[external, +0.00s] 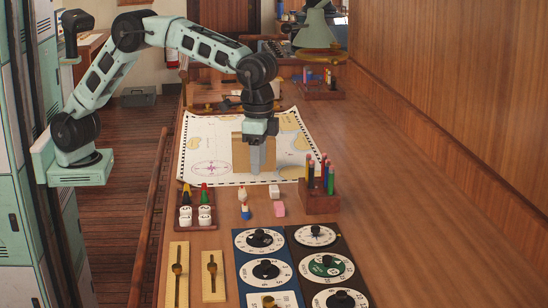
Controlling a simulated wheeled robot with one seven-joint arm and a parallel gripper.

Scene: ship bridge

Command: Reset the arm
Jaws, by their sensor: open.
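My arm reaches from the column at the left over the long wooden table, and my gripper (257,165) points down above the chart (210,140). The gripper is open, though its fingers look small and dim in this view. A tan flat piece (240,152) lies on the chart right behind and beside the fingers. I cannot tell whether the fingers touch it. The chart is white with a dark dashed border and a pink compass rose at its lower left.
A pencil block (319,200) stands right of the chart's near edge. Small erasers (278,209) and a marker rack (196,212) lie in front. Dial panels (266,268) and brass slider plates (177,275) fill the near end. The table's right side is clear up to the wood wall.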

